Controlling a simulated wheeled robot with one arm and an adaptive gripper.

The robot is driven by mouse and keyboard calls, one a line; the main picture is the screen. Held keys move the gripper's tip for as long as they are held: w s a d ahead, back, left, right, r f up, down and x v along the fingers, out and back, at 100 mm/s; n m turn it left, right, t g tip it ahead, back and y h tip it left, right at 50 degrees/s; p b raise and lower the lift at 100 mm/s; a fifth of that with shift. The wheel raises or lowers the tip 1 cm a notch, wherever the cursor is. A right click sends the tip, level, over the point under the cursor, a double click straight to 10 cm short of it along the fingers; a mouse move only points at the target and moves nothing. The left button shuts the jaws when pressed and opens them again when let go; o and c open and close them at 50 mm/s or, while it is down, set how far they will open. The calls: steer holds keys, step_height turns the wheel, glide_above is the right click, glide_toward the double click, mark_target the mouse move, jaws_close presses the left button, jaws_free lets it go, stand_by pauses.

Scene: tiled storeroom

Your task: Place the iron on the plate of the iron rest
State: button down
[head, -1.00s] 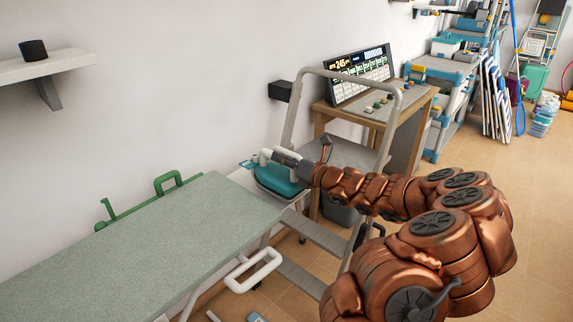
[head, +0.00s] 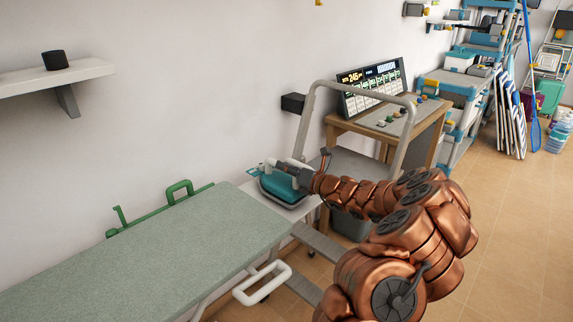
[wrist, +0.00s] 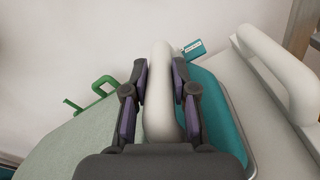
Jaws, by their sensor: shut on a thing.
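The iron (head: 280,188) has a teal body and a pale handle. It is at the right end of the ironing board in the head view. My gripper (head: 300,173) is shut on its handle. In the wrist view, the fingers of my gripper (wrist: 160,75) stand on both sides of the pale handle (wrist: 160,105), with the teal body (wrist: 215,115) below and to the right. A pale plate (head: 303,209), apparently the iron rest's, lies at the board's end under and beside the iron. I cannot tell whether the iron touches it.
The grey-green ironing board (head: 150,255) fills the lower left, with a green frame (head: 178,190) on its far edge. A white loop (head: 262,284) sticks out at its near side. A grey step ladder (head: 312,105) and a wooden desk (head: 375,128) stand behind my arm. Floor is open at right.

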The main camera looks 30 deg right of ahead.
steer(key=shift+f, duration=0.55)
steer(key=shift+f, duration=0.1)
steer(key=c, duration=0.9)
jaws_free()
steer(key=shift+v, duration=6.05)
